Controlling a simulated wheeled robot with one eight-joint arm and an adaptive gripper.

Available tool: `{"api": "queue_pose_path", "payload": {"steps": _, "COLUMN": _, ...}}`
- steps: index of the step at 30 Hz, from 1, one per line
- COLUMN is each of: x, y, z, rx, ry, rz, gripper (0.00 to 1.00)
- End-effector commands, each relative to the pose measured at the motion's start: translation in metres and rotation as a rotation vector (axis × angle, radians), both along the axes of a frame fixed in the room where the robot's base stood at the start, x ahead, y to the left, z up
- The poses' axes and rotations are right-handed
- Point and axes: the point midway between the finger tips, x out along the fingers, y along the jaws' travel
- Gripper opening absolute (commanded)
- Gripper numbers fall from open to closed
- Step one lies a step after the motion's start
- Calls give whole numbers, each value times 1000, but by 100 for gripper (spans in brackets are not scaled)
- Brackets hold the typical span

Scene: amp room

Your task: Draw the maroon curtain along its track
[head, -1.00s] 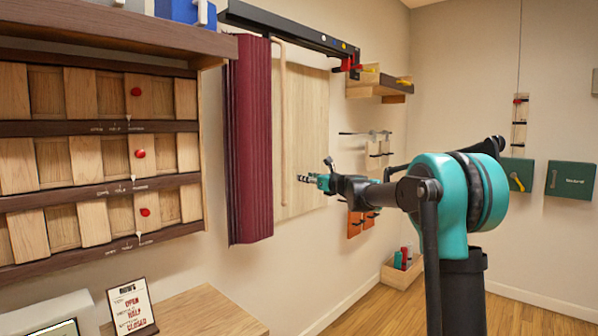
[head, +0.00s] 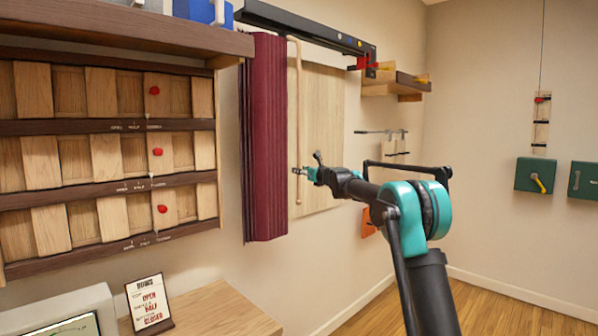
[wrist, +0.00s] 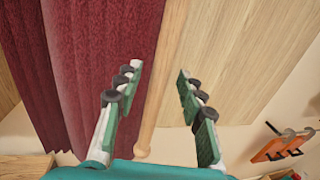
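The maroon curtain (head: 266,140) hangs bunched in folds at the left end of the black track (head: 310,32); its folds also fill the left of the wrist view (wrist: 95,60). A pale wooden pull rod (head: 298,110) hangs along the curtain's right edge. In the wrist view the rod (wrist: 157,105) runs between the spread fingers of my gripper (wrist: 158,80). The gripper is open, with gaps to the rod on both sides. In the head view my gripper (head: 299,171) is at the rod's lower part. I cannot tell whether the rod is fully between the fingers in depth.
A pale wood panel (head: 322,130) is on the wall right of the rod. A red bracket (head: 362,64) is at the track's right end, near a small shelf (head: 395,86). A slatted rack (head: 60,160) stands left.

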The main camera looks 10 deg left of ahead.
Motion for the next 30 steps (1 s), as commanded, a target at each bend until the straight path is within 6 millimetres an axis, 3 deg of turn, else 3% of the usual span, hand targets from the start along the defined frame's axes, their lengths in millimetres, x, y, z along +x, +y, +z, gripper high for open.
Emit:
{"api": "queue_pose_path", "payload": {"steps": 6, "x": 13, "y": 11, "z": 0, "rx": 0, "ry": 0, "rz": 0, "gripper": 39}}
{"api": "queue_pose_path", "payload": {"steps": 17, "x": 14, "y": 12, "z": 0, "rx": 0, "ry": 0, "rz": 0, "gripper": 38}}
{"api": "queue_pose_path", "payload": {"steps": 26, "x": 14, "y": 12, "z": 0, "rx": 0, "ry": 0, "rz": 0, "gripper": 1}}
{"api": "queue_pose_path", "payload": {"steps": 30, "x": 14, "y": 12, "z": 0, "rx": 0, "ry": 0, "rz": 0, "gripper": 0}}
